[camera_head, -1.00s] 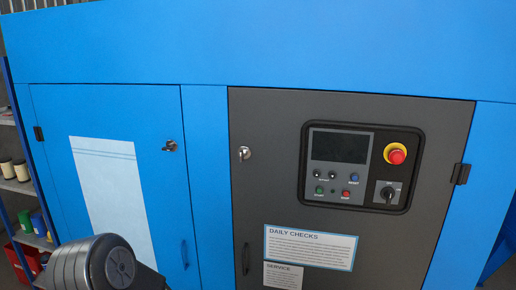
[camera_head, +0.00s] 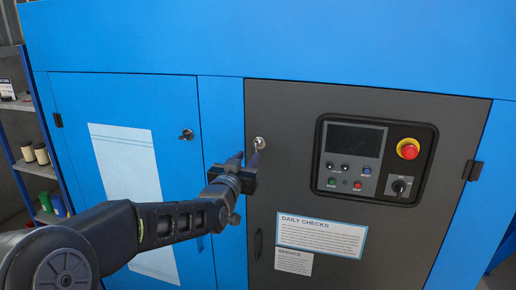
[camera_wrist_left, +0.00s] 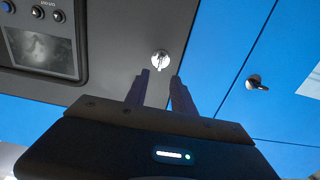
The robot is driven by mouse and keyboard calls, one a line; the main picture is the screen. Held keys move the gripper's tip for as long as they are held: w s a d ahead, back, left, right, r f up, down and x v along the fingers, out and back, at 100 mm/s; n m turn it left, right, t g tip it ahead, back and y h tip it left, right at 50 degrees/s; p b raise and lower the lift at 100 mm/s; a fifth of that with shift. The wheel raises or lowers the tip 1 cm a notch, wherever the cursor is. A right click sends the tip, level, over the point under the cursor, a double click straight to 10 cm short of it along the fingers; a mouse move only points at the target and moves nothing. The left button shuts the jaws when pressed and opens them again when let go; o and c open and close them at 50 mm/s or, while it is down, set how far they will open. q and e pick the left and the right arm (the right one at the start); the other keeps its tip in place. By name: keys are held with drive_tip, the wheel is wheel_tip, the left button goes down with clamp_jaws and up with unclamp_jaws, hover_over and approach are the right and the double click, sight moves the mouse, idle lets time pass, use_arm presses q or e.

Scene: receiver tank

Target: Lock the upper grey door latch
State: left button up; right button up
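The grey door latch (camera_head: 260,142), a small silver disc with a short lever, sits near the upper left edge of the grey door (camera_head: 290,110). In the left wrist view the latch (camera_wrist_left: 160,58) lies just beyond my fingertips, its lever roughly upright in that picture. My left gripper (camera_head: 249,157) is just below and left of the latch in the head view, partly covering its surroundings. In the left wrist view its two fingers (camera_wrist_left: 160,84) are spread with nothing between them; I see no contact with the latch. My right gripper is not in view.
A second latch (camera_head: 187,135) is on the blue door (camera_head: 75,100), its lever sideways. The control panel (camera_head: 350,140) with a red emergency button (camera_head: 408,149) is right of the grey latch. A dark handle (camera_head: 258,245) is lower on the grey door. Shelves (camera_head: 38,170) stand at far left.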

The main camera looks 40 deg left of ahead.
sight(256, 147)
use_arm(q)
drive_tip(key=p+x, duration=0.2)
drive_tip(key=x, duration=0.4)
drive_tip(key=shift+w+a+p, duration=0.1)
drive_tip(key=shift+w+p, duration=0.1)
drive_tip(key=shift+p, duration=0.1)
drive_tip(key=shift+w+a, duration=0.25)
drive_tip(key=shift+w, duration=0.35)
drive_tip(key=shift+c, duration=0.5)
clamp_jaws()
